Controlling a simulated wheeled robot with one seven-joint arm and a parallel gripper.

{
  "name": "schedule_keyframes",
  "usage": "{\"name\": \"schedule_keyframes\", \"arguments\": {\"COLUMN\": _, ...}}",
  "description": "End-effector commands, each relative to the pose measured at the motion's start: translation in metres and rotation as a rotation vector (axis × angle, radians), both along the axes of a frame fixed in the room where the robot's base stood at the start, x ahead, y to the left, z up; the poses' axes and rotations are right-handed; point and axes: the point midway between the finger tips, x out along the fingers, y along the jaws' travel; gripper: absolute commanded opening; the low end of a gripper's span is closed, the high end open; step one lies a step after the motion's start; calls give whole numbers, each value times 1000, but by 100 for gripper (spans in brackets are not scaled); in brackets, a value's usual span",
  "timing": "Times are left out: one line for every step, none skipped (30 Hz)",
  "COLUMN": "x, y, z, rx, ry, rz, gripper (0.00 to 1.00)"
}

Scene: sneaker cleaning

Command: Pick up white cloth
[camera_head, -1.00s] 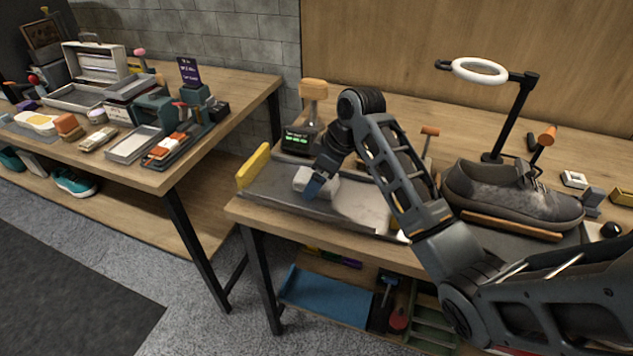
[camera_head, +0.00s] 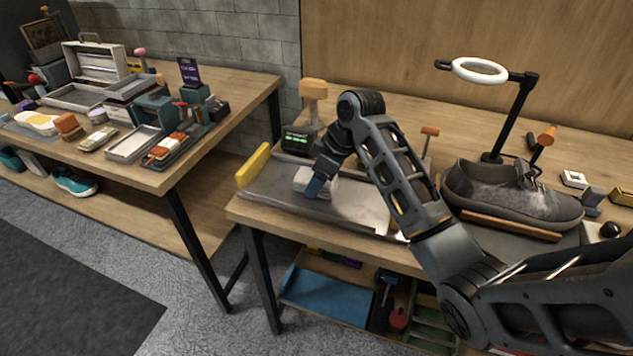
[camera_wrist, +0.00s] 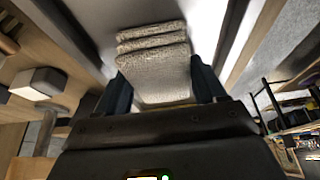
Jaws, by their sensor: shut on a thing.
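The white cloth (camera_head: 328,188) is a small folded stack on the grey metal tray (camera_head: 265,188), at the tray's left part. In the wrist view the folded cloth (camera_wrist: 155,75) shows several layers between my two dark fingers. My gripper (camera_head: 314,188) points down at the cloth in the head view and is shut on it. It also shows in the wrist view (camera_wrist: 158,92), with one finger on each side of the cloth. Whether the cloth touches the tray is hard to tell.
A grey sneaker (camera_head: 505,190) stands right of my arm, under a ring lamp (camera_head: 480,70). A yellow bar (camera_head: 253,166) is at the tray's left edge. A small device with a green display (camera_head: 296,139) stands behind the tray. A second table (camera_head: 230,92) is at the left.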

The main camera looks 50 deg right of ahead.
Motion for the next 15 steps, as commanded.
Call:
{"name": "schedule_keyframes", "arguments": {"x": 0, "y": 0, "z": 0, "rx": 0, "ry": 0, "rz": 0, "gripper": 46}}
{"name": "schedule_keyframes", "arguments": {"x": 0, "y": 0, "z": 0, "rx": 0, "ry": 0, "rz": 0, "gripper": 43}}
{"name": "schedule_keyframes", "arguments": {"x": 0, "y": 0, "z": 0, "rx": 0, "ry": 0, "rz": 0, "gripper": 40}}
{"name": "schedule_keyframes", "arguments": {"x": 0, "y": 0, "z": 0, "rx": 0, "ry": 0, "rz": 0, "gripper": 40}}
{"name": "schedule_keyframes", "arguments": {"x": 0, "y": 0, "z": 0, "rx": 0, "ry": 0, "rz": 0, "gripper": 40}}
{"name": "schedule_keyframes", "arguments": {"x": 0, "y": 0, "z": 0, "rx": 0, "ry": 0, "rz": 0, "gripper": 40}}
{"name": "schedule_keyframes", "arguments": {"x": 0, "y": 0, "z": 0, "rx": 0, "ry": 0, "rz": 0, "gripper": 40}}
{"name": "schedule_keyframes", "arguments": {"x": 0, "y": 0, "z": 0, "rx": 0, "ry": 0, "rz": 0, "gripper": 40}}
{"name": "schedule_keyframes", "arguments": {"x": 0, "y": 0, "z": 0, "rx": 0, "ry": 0, "rz": 0, "gripper": 40}}
{"name": "schedule_keyframes", "arguments": {"x": 0, "y": 0, "z": 0, "rx": 0, "ry": 0, "rz": 0, "gripper": 40}}
{"name": "schedule_keyframes", "arguments": {"x": 0, "y": 0, "z": 1, "rx": 0, "ry": 0, "rz": 0, "gripper": 40}}
{"name": "schedule_keyframes", "arguments": {"x": 0, "y": 0, "z": 1, "rx": -1, "ry": 0, "rz": 0, "gripper": 40}}
{"name": "schedule_keyframes", "arguments": {"x": 0, "y": -1, "z": 2, "rx": -1, "ry": 0, "rz": 0, "gripper": 40}}
{"name": "schedule_keyframes", "arguments": {"x": 0, "y": -1, "z": 3, "rx": -1, "ry": 0, "rz": 0, "gripper": 40}}
{"name": "schedule_keyframes", "arguments": {"x": 0, "y": -1, "z": 5, "rx": -1, "ry": 0, "rz": 1, "gripper": 40}}
